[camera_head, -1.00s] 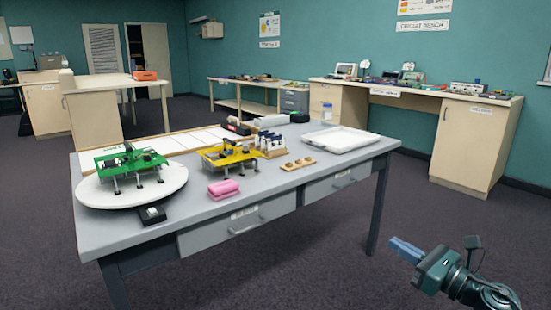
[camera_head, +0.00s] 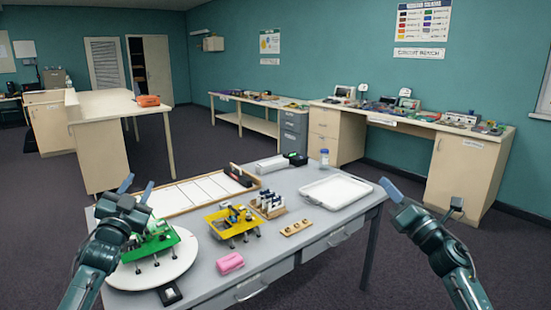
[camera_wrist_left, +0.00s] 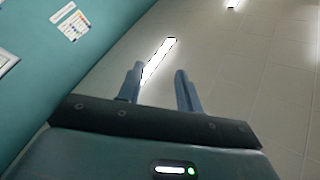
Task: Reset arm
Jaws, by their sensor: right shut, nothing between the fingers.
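My left gripper (camera_head: 136,188) is raised in front of the turntable on the left of the grey table, its two blue fingers apart and empty. In the left wrist view the same gripper (camera_wrist_left: 160,88) points up at the ceiling, with a clear gap between its fingers. My right gripper (camera_head: 390,190) is raised at the right, off the table's right end. Its fingers are together with nothing in them.
The grey table (camera_head: 330,213) holds a white turntable (camera_head: 183,266) with a green model (camera_head: 155,243), a yellow model (camera_head: 233,220), a pink block (camera_head: 230,263), a wooden strip (camera_head: 297,228) and a white tray (camera_head: 336,191). A circuit bench (camera_head: 402,119) stands behind. Floor is free at right.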

